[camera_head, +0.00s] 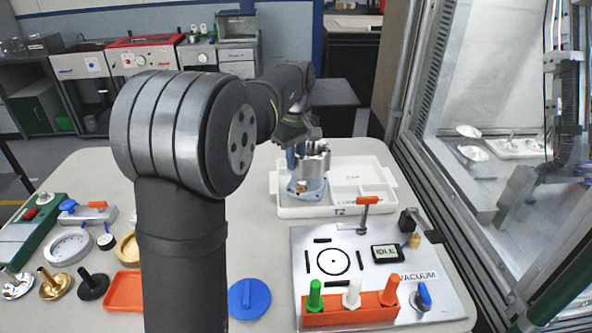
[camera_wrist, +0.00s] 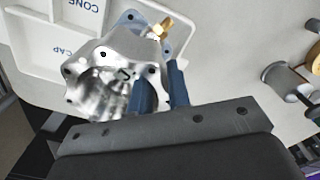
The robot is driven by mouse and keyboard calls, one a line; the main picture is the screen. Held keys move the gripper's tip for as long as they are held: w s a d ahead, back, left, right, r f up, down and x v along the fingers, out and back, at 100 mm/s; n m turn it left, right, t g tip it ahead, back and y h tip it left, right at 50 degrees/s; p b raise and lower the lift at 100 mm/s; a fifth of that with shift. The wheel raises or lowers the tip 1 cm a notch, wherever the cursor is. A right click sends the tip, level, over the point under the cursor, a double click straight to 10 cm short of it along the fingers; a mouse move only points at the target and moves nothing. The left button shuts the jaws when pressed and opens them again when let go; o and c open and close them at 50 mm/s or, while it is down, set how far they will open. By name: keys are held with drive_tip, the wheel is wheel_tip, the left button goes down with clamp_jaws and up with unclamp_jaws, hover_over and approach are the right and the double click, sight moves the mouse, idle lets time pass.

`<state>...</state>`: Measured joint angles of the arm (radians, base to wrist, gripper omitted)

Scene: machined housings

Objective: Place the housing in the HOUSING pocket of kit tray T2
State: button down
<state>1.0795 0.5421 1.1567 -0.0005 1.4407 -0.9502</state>
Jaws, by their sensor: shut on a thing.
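The housing (camera_head: 311,165) is a silver machined body with a flange and a brass fitting. My gripper (camera_wrist: 160,84) is shut on it, its two blue fingers at the wall of the housing (camera_wrist: 115,55) in the wrist view. The white kit tray T2 (camera_head: 338,209) lies under it. The housing is upright over the large left compartment, flange down; I cannot tell whether it touches the tray floor. The tray (camera_wrist: 40,50) also shows in the wrist view, with CONE and CAP labels. The housing hides the left pocket's label.
A vacuum plate (camera_head: 340,275) with a lever clamp and an orange rack (camera_head: 350,308) stands in front of the tray. A blue lidded disc (camera_head: 249,298) lies left of it. Several fittings and a ring (camera_head: 69,246) crowd the left side. A glass-walled machine is at right.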

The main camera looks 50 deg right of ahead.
sight(296, 174)
drive_tip(key=shift+f, duration=1.8)
drive_tip(key=c, duration=1.3)
unclamp_jaws()
drive_tip(key=shift+c, duration=0.2)
wheel_tip(296, 174, up, 12)
drive_tip(key=shift+r, duration=0.1)
